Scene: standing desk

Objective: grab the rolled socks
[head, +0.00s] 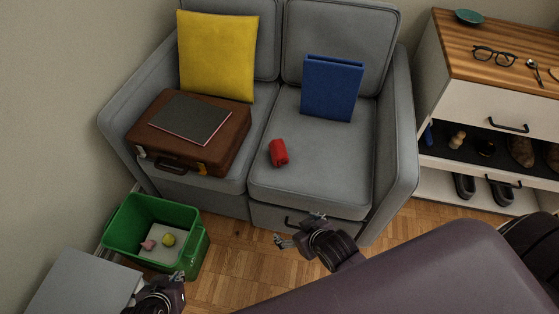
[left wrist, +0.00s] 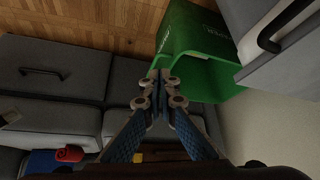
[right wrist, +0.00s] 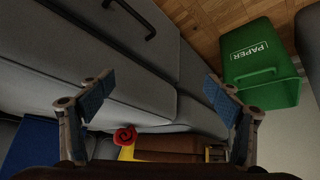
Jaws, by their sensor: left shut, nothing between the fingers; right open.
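The red rolled socks (head: 278,152) lie on the right seat cushion of the grey sofa (head: 320,176), near the gap between the cushions. The roll also shows in the left wrist view (left wrist: 70,154) at the lower left, and end-on as a spiral in the right wrist view (right wrist: 125,136). My right gripper (head: 299,228) is open and empty in front of the sofa, apart from the socks. In the right wrist view its fingers (right wrist: 156,85) are spread wide. My left gripper (head: 176,283) is shut and empty near the green bin, well away from the socks.
A brown briefcase (head: 203,145) with a dark folder (head: 190,119) lies left of the socks. A blue binder (head: 331,88) and yellow cushion (head: 217,55) lean on the backrest. The green paper bin (head: 196,251) stands on the floor. A shoe cabinet (head: 470,97) stands right.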

